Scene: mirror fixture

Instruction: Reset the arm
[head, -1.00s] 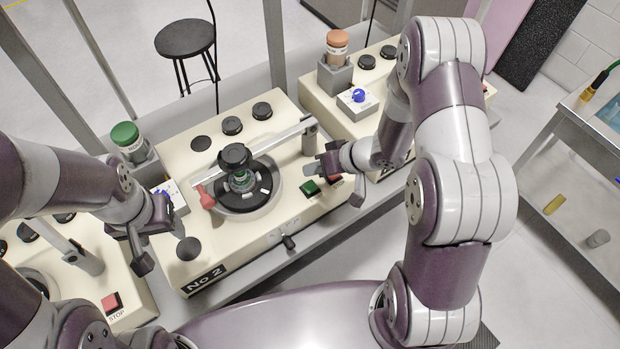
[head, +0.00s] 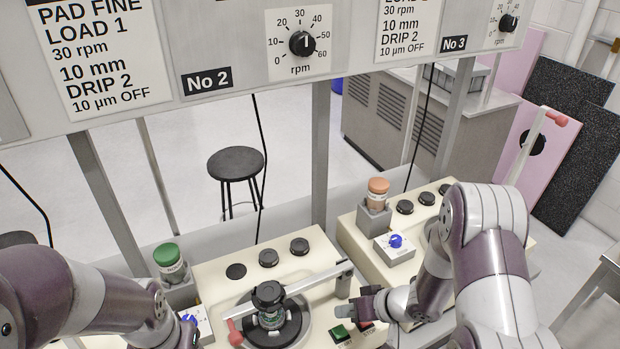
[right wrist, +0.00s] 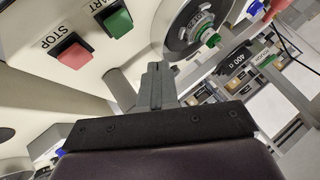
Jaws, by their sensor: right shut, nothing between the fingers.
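My right gripper (head: 368,299) is over the front right of the middle cream machine, near its green START button (head: 340,334). Its fingers are together and empty; in the right wrist view the closed fingers (right wrist: 157,84) point toward the machine, with the red STOP button (right wrist: 73,54) and green button (right wrist: 118,22) beyond. My right arm comes in from the lower right. My left arm comes in from the left; its wrist is at the bottom edge and its gripper is mostly cut off, so its jaws cannot be read.
The middle machine (head: 215,268) carries a round turntable (head: 292,333) with a black-knobbed fixture and a pale swing arm (head: 318,277). A green-capped bottle (head: 170,263) and an orange-capped bottle (head: 377,192) stand in grey holders. A sign panel (head: 228,50) crosses above. A stool (head: 236,163) stands behind.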

